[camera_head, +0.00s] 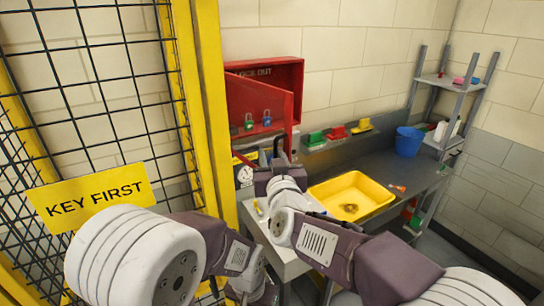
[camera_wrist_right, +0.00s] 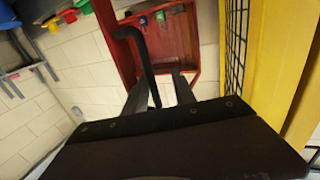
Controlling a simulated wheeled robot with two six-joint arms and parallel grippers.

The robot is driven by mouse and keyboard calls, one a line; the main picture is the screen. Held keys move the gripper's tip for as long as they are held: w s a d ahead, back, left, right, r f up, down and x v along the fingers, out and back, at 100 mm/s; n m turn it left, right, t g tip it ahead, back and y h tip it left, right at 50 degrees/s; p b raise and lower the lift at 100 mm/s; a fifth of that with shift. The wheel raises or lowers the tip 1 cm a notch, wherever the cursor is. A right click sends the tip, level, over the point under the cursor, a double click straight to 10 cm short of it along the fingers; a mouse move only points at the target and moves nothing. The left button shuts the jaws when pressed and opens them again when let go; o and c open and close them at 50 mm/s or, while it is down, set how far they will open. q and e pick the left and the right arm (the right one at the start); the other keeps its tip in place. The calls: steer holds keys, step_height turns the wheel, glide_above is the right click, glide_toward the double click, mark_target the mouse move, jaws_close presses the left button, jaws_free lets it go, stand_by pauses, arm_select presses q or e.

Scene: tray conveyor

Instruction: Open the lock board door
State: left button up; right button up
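The red lock board (camera_head: 297,72), marked "LOCK OUT", hangs on the wall in the head view. A red door panel (camera_head: 290,138) seems to stand out from the board, at least partly open. My right gripper (camera_head: 276,156) is just in front of the board's lower edge. In the right wrist view its two grey fingers (camera_wrist_right: 159,92) are apart, with a dark bent bar (camera_wrist_right: 148,60) running between them; contact cannot be told. My left gripper is not visible.
A yellow mesh fence (camera_head: 205,90) with a "KEY FIRST" sign (camera_head: 92,198) stands close on the left. A yellow tray (camera_head: 378,187) and blue bucket (camera_head: 408,142) sit on the dark bench. A grey shelf rack (camera_head: 447,85) stands at the right.

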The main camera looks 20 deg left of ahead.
steer(key=b+v, duration=0.2)
steer(key=v, duration=0.7)
steer(key=shift+b, duration=0.35)
steer(key=shift+w, duration=0.1)
